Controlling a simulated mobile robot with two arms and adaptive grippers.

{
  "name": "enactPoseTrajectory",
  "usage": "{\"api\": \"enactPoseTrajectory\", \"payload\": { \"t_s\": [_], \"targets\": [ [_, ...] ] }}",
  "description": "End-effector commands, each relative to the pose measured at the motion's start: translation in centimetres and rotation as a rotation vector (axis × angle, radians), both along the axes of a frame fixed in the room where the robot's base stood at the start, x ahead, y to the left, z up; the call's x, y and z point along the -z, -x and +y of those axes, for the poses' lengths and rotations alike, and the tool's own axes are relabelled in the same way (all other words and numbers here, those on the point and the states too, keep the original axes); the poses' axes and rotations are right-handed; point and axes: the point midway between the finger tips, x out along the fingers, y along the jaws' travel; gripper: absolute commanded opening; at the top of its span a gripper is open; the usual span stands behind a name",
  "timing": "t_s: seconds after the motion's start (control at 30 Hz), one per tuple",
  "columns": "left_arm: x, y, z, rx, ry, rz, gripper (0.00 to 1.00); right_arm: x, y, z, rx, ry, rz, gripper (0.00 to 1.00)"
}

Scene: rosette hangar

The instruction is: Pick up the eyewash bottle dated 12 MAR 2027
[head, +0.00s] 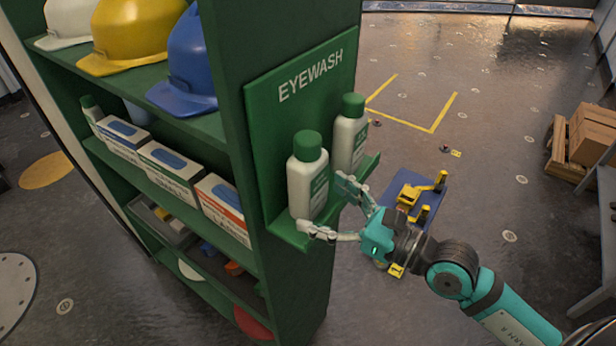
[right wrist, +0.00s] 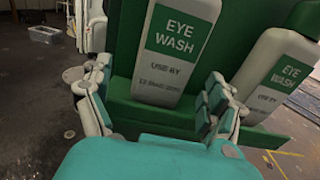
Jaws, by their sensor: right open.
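Two white eyewash bottles with green caps stand on a small green shelf (head: 290,238) under the EYEWASH sign. The nearer bottle (head: 307,182) is left of the farther bottle (head: 349,140) in the head view. In the right wrist view the nearer bottle (right wrist: 172,50) is in the middle and the other bottle (right wrist: 272,75) is at the right. Both labels have a USE BY line, but the dates are too blurred to read surely. My right gripper (head: 324,206) is open in front of the nearer bottle, its fingers spread to either side. My left gripper is out of view.
The green shelf unit (head: 233,110) holds helmets, including a blue helmet (head: 185,70), and several boxes (head: 165,168). A blue platform with yellow parts (head: 425,190) is on the floor behind my right gripper. Crates (head: 590,135) stand at the right.

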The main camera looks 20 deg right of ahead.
Motion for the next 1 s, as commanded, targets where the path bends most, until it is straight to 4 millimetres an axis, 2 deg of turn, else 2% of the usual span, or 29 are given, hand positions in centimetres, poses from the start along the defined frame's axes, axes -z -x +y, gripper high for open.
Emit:
{"api": "enactPoseTrajectory", "payload": {
  "t_s": [0.03,0.23,0.57,1.0],
  "targets": [
    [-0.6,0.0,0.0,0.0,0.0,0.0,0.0,-0.4,-0.7,0.4,0.0,-0.001,-0.004,0.9],
    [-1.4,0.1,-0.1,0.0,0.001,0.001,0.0,-0.3,-3.0,1.8,0.001,-0.003,-0.003,0.9],
    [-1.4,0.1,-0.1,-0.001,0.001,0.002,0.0,0.0,-3.5,2.3,0.0,-0.001,-0.001,0.9],
    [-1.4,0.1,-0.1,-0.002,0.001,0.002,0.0,0.0,-3.4,2.3,0.0,-0.001,-0.001,0.33]
  ]
}}
